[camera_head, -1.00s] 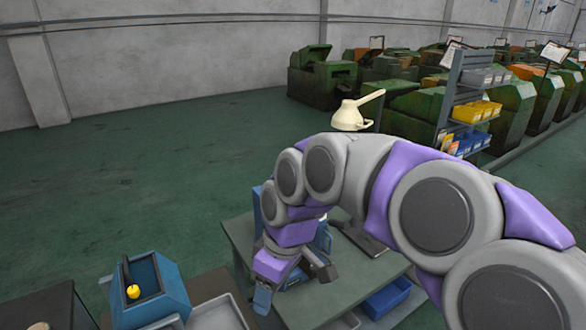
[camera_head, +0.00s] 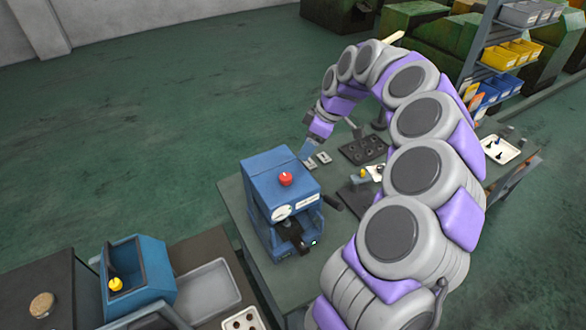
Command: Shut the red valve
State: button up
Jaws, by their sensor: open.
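The red valve (camera_head: 286,179) is a small round red knob on top of a blue machine (camera_head: 270,205) on the green-grey table. My gripper (camera_head: 331,142) is open and empty, above and behind the machine, to the right of the red knob in the picture. One finger reaches down near the machine's far right top corner; the other sticks out to the right. The gripper is apart from the knob. The knob's turn position cannot be told.
Right of the machine, partly behind my arm, are a dark tray with round holes (camera_head: 363,149) and a white tray (camera_head: 501,150). A blue box with a yellow knob (camera_head: 116,284) and a grey tray (camera_head: 207,291) are at lower left. Open green floor lies at left.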

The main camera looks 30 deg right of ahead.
send_near(286, 176)
jog(key=a+f, duration=0.1)
jog(key=a, duration=0.1)
jog(key=f, duration=0.2)
jog(key=w+f+p, duration=0.1)
jog(key=f, duration=0.1)
jog(key=w+d+f, duration=0.1)
jog(key=f, duration=0.1)
jog(key=shift+w+f+p, duration=0.1)
jog(key=shift+f+p, duration=0.2)
jog(key=shift+p, duration=0.05)
jog(key=shift+w+a+f, duration=0.15)
jog(key=shift+a+f, duration=0.1)
jog(key=shift+a, duration=1)
jog(key=shift+c, duration=0.8)
jog(key=shift+d, duration=0.65)
jog(key=c, duration=0.5)
jog(key=shift+c, duration=0.5)
jog(key=shift+a+r, duration=0.1)
jog(key=shift+a, duration=0.05)
jog(key=shift+c, duration=1.4)
